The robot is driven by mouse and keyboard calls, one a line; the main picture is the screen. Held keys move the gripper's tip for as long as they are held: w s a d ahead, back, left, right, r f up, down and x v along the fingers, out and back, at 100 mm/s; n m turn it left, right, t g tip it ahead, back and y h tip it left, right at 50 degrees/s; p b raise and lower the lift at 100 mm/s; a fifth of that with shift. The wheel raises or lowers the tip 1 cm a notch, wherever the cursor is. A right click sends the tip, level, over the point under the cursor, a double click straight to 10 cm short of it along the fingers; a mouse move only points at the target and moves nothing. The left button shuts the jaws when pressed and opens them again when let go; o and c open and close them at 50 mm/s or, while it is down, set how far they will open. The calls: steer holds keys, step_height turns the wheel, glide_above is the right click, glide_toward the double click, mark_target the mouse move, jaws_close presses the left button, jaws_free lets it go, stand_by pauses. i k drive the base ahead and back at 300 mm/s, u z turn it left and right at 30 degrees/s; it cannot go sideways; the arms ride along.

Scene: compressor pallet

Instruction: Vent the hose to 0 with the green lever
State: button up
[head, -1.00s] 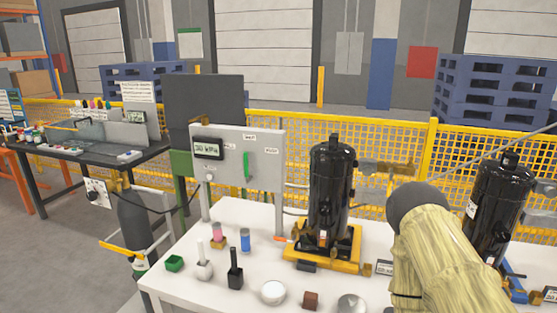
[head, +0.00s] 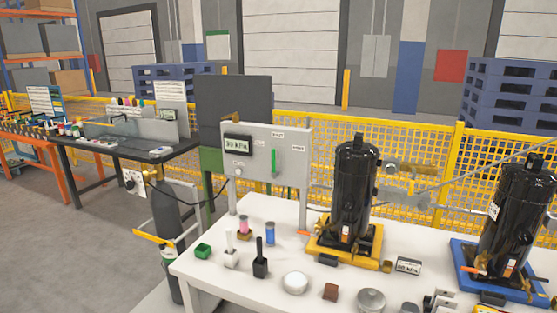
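The green lever (head: 274,162) stands upright on the front of the grey panel (head: 294,172), under a small label at the top. A second small label sits to its right. The dark display (head: 238,144) on the panel appears to read 30 kPa. A thin hose from the panel side runs toward the black compressor (head: 357,185) on the yellow base; its course is partly hidden. A small orange piece (head: 303,234) lies by that base. My gripper cannot be made out in this view, and nothing touches the lever.
The white table (head: 205,268) holds small pots, bottles and tins in front of the panel. A second black compressor (head: 515,220) stands on a blue base (head: 465,255) at right. A gas cylinder (head: 166,220) stands left of the table. Yellow mesh fencing (head: 420,150) runs behind.

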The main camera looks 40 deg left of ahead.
mark_target(274, 174)
steer(key=k, duration=0.35)
steer(key=u, duration=0.7)
